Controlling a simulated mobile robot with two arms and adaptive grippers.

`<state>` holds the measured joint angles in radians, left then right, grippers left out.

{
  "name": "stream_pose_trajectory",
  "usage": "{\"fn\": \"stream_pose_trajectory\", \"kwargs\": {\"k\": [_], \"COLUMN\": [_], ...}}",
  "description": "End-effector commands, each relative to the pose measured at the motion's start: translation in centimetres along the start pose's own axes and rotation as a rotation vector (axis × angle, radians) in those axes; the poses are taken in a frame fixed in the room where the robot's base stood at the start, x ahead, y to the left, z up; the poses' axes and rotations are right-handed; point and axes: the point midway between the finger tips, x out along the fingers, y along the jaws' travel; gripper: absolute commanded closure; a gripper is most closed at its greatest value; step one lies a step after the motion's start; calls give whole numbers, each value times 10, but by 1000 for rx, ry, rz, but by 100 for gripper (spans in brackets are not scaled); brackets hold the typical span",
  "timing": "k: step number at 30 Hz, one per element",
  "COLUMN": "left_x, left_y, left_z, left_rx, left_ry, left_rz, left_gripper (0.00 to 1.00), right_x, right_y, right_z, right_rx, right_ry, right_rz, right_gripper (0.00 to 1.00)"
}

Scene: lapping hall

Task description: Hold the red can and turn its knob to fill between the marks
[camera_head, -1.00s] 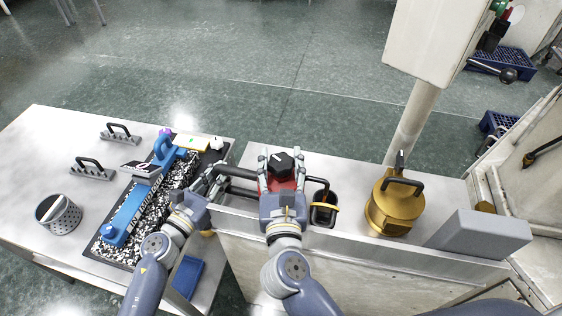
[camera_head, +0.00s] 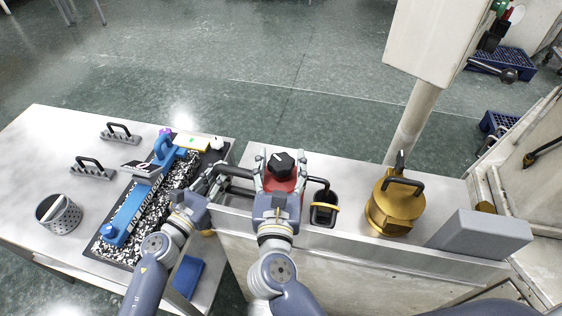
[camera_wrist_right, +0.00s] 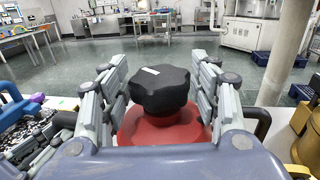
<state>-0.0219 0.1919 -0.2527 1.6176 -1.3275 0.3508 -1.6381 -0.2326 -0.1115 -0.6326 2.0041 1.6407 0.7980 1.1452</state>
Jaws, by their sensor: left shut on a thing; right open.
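The red can (camera_head: 284,186) stands on the pale bench, mostly hidden under my right gripper. Its black knob (camera_head: 281,162) with a white mark is on top; the knob also shows large in the right wrist view (camera_wrist_right: 160,89). My right gripper (camera_head: 281,168) is open, its fingers on either side of the knob with gaps visible in the wrist view. My left gripper (camera_head: 217,178) is shut on the can's dark handle at its left side; the fingers partly hide the grip. A dark spout reaches right to a small black cup (camera_head: 324,214) with a yellow rim. No fill marks are readable.
A brass-coloured can (camera_head: 394,208) and a grey block (camera_head: 480,235) stand to the right. On the left table are a blue tool (camera_head: 130,212) on a speckled slab, black-handled blocks (camera_head: 92,170) and a perforated cup (camera_head: 60,214). A post (camera_head: 412,125) rises behind.

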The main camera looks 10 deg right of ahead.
Motion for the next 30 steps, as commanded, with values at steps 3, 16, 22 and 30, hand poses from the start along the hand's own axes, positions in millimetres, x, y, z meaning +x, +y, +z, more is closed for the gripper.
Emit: {"fn": "stream_pose_trajectory", "kwargs": {"k": [3,16,22,30], "left_x": [0,0,0,0], "left_y": [0,0,0,0], "left_z": [0,0,0,0], "left_rx": [0,0,0,0], "left_ry": [0,0,0,0], "left_rz": [1,1,0,0], "left_gripper": [100,100,100,100], "right_x": [-15,-99,-116,-117], "right_y": [1,0,0,0], "right_z": [-2,-1,0,0], "right_rx": [-1,-2,0,1], "right_ry": [4,4,2,1], "right_rz": [3,2,0,0], "right_gripper": [43,43,43,43]}}
